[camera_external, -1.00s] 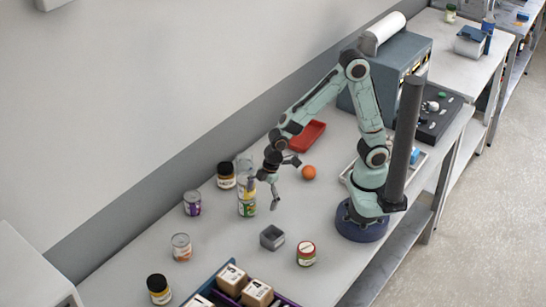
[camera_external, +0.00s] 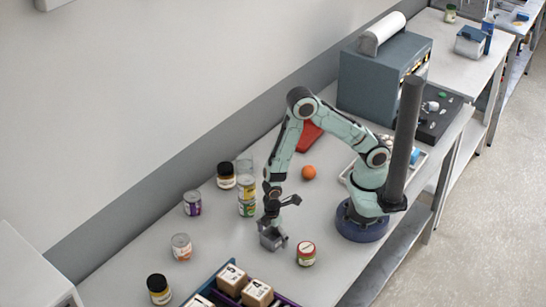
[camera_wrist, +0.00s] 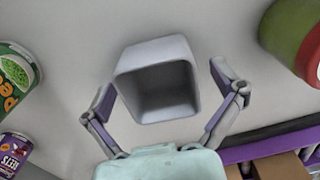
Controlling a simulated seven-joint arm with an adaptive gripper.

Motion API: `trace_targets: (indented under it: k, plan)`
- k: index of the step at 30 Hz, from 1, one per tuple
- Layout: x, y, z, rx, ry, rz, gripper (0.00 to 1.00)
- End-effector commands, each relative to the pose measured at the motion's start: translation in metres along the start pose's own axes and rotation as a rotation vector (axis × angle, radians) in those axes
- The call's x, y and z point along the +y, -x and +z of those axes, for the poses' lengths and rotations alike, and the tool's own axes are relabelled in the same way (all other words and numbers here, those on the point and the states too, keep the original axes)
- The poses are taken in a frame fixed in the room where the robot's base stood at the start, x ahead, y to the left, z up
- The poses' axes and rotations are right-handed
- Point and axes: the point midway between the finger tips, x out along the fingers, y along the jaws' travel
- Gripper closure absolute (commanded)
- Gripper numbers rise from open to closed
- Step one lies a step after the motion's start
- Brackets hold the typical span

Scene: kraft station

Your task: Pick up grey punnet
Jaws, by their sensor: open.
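The grey punnet (camera_external: 271,239) is a small open-topped square box standing on the table. In the wrist view the punnet (camera_wrist: 160,52) shows its empty inside, between the two spread fingers. My gripper (camera_external: 275,213) is open and right above the punnet in the external view, partly covering it. In the wrist view the gripper (camera_wrist: 169,104) has one finger on each side of the punnet, with a visible gap on both sides. Whether a finger touches the punnet cannot be told from the external view.
A jar with a red lid (camera_external: 306,253) stands close to the right of the punnet. A purple-edged crate (camera_external: 213,277) with boxes lies in front. Tall cans (camera_external: 247,200) stand behind. An orange ball (camera_external: 309,172) lies farther back.

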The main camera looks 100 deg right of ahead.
Motion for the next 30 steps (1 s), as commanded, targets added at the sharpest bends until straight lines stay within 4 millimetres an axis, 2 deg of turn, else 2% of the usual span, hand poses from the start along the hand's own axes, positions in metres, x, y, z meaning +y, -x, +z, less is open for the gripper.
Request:
trace_targets:
  k: [2,3,8,9,22,26,30]
  plan:
    - [0.000,0.000,0.000,0.000,0.000,0.000,0.06]
    - [0.000,0.000,0.000,0.000,0.000,0.000,0.10]
    - [0.000,0.000,0.000,0.000,0.000,0.000,0.60]
    - [0.000,0.000,0.000,0.000,0.000,0.000,0.65]
    - [0.000,0.006,0.000,0.001,0.000,0.001,0.66]
    - [0.001,0.023,-0.001,0.004,0.000,0.002,0.66]
    - [0.001,0.054,-0.001,0.007,0.000,0.004,0.66]
